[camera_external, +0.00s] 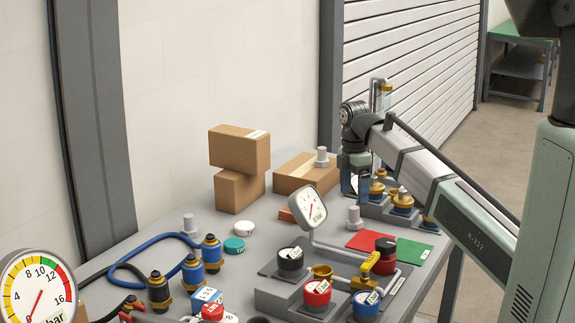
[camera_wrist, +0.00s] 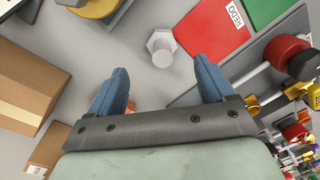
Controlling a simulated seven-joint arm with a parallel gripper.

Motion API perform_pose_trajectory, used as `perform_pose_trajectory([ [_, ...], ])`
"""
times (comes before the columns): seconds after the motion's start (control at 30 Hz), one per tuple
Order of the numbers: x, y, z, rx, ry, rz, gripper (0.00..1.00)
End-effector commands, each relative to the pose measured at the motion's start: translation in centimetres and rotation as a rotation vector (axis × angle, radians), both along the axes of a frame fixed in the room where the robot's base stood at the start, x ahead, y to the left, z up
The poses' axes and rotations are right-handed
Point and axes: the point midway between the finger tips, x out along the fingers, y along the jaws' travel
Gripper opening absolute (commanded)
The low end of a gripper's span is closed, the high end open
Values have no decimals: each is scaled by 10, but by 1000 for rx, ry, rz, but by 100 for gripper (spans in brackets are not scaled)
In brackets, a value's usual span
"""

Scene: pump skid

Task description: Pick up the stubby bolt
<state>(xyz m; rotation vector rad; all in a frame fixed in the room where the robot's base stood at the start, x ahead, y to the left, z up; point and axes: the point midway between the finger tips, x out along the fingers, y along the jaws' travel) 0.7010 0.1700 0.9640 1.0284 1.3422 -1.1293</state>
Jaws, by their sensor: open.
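A grey bolt (camera_external: 355,217) stands upright, wide hex head down, on the table beside the red card; it also shows in the wrist view (camera_wrist: 161,46), just ahead of the fingertips. A second grey bolt (camera_external: 190,225) stands at the left by the blue cable, and a third (camera_external: 322,157) stands on or by a cardboard box. I cannot tell for sure which is the stubby one. My gripper (camera_external: 355,187), with blue fingers, is open and empty, pointing down above the bolt by the red card. In the wrist view its fingers (camera_wrist: 163,76) are wide apart.
A red card (camera_external: 369,240) and a green card (camera_external: 412,252) lie right of the near bolt. A gauge (camera_external: 309,208) on a pipe and the valve skid (camera_external: 272,298) stand in front. Cardboard boxes (camera_external: 239,148) stand at left, brass fittings (camera_external: 402,202) at right.

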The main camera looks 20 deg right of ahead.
Motion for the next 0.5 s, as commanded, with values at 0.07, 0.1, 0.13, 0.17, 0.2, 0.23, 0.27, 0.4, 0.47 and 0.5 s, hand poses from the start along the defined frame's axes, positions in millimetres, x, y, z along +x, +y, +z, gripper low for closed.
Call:
perform_pose_trajectory([
  [0.07,-2,0,-11,0,0,0,82],
  [0.1,-2,0,-15,0,1,0,82],
  [0.13,-2,0,-17,0,1,0,82],
  [0.17,-2,0,-20,0,1,-1,82],
  [0.2,-2,0,-22,0,0,-1,82],
  [0.23,-2,0,-23,0,0,-1,82],
  [0.27,-2,0,-24,0,0,-1,82],
  [0.4,-2,0,-28,0,-1,-1,82],
  [0.47,-3,-1,-30,0,-1,-1,82],
  [0.5,-4,-1,-33,0,0,-1,82],
])
